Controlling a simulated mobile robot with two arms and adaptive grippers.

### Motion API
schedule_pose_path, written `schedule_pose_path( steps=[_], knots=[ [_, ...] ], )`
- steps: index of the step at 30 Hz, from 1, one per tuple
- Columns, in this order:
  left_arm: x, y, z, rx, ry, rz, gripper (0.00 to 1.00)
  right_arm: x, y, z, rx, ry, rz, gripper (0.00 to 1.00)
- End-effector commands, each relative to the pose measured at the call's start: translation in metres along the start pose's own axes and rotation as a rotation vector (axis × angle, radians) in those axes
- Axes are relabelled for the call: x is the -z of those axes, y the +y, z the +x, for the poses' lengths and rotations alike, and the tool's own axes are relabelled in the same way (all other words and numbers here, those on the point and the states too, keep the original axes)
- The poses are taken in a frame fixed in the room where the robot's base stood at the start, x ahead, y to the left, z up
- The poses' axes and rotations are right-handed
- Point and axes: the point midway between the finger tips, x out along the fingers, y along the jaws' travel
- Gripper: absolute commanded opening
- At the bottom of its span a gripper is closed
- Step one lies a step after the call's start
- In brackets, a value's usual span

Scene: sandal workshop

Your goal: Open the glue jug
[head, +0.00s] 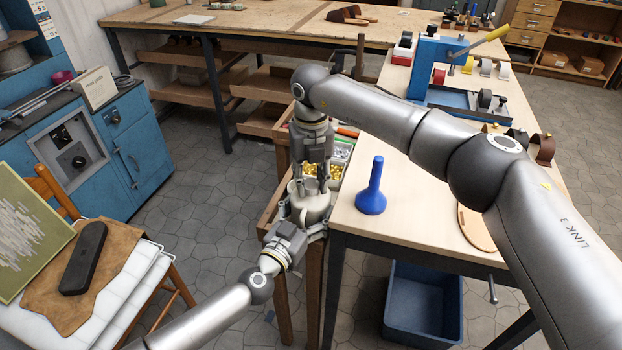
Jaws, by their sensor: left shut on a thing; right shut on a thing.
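The glue jug (311,210) is a pale, cream-grey vessel standing upright on a small wooden stand beside the workbench. My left gripper (300,222) comes from the lower left and is shut on the jug's near side. My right gripper (312,184) points straight down from above and is shut at the jug's top, on what seems to be its lid. The fingers hide most of the lid, so I cannot tell whether it is still seated on the jug.
A blue funnel-shaped tool (371,188) stands on the workbench (400,222) right of the jug. Behind the jug is a tray of small yellow parts (337,170). A blue bin (423,300) sits under the bench. A chair with leather (90,275) is at left.

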Motion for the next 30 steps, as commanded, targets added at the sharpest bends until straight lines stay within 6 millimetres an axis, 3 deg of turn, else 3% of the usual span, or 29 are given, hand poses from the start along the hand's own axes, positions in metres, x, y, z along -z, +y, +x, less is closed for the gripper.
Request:
schedule_pose_path(
  steps=[30],
  knots=[
    [-0.0018,-0.0016,-0.0004,0.003,-0.003,0.001,0.13,0.0000,-0.0004,-0.0008,-0.002,0.003,-1.663,0.03]
  ],
)
